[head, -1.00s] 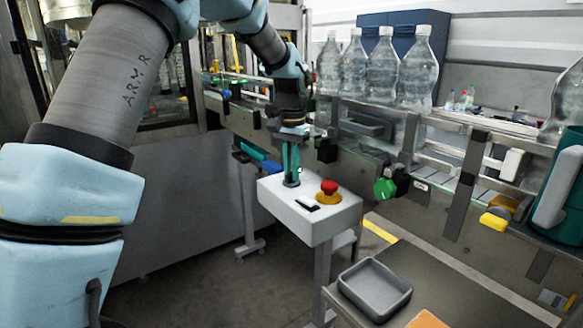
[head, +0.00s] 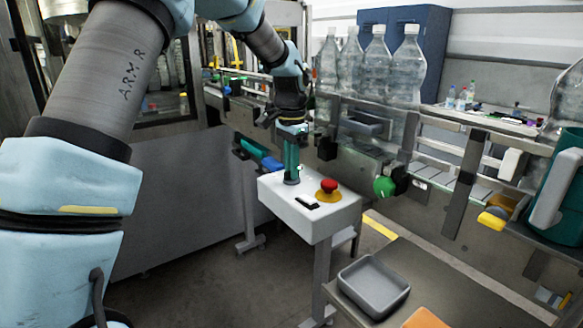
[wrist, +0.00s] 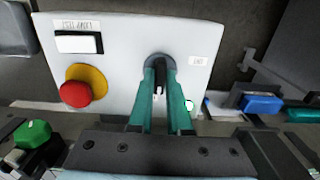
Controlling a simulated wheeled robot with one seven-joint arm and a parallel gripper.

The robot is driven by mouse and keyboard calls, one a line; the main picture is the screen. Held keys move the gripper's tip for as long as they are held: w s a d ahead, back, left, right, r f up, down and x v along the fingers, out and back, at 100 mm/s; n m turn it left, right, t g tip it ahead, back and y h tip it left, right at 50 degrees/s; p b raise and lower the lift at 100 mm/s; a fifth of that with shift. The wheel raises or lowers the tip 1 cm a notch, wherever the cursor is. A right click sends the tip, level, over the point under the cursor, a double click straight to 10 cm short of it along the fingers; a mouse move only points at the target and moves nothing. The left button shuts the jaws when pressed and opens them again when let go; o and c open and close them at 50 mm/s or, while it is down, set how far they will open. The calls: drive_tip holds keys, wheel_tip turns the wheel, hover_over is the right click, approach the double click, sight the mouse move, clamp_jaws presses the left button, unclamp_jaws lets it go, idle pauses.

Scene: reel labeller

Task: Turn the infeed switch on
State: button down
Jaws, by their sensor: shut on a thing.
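A white control box (head: 318,222) stands on a post in the middle of the head view. My gripper (head: 291,178) points down at the back left of its top. In the wrist view the two teal fingers of my gripper (wrist: 163,95) are shut on a small switch knob (wrist: 158,62), which has a dark round base. A small label marked sideways or upside down sits beside it, too small to read surely. The fingers hide most of the knob, so I cannot tell its setting.
A red mushroom button (head: 329,186) on a yellow base and a white rocker switch (wrist: 78,42) share the box top. A conveyor carries several clear bottles (head: 407,65) behind. A green knob (head: 384,187) is on its side. A grey tray (head: 373,287) lies front right.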

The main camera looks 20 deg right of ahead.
drive_tip(key=c, duration=0.9)
unclamp_jaws()
drive_tip(key=shift+o, duration=0.2)
drive_tip(key=shift+r, duration=0.1)
wheel_tip(320, 180, up, 11)
drive_tip(key=b, duration=0.2)
drive_tip(key=shift+f+b, duration=0.2)
drive_tip(key=shift+b, duration=0.15)
drive_tip(key=a+f+n, duration=0.3)
drive_tip(key=a+f, duration=0.1)
drive_tip(key=a, duration=0.5)
drive_tip(key=a+f+n, duration=0.3)
drive_tip(key=a, duration=0.6)
drive_tip(key=s+a+f+n, duration=0.4)
drive_tip(key=s+a, duration=0.1)
drive_tip(key=a, duration=0.4)
drive_tip(key=s+a+f+n+t, duration=0.1)
drive_tip(key=s+a+f+n, duration=0.3)
drive_tip(key=a, duration=0.5)
drive_tip(key=shift+s+f+n+t, duration=0.3)
drive_tip(key=shift+s+n, duration=0.1)
drive_tip(key=shift+s, duration=0.55)
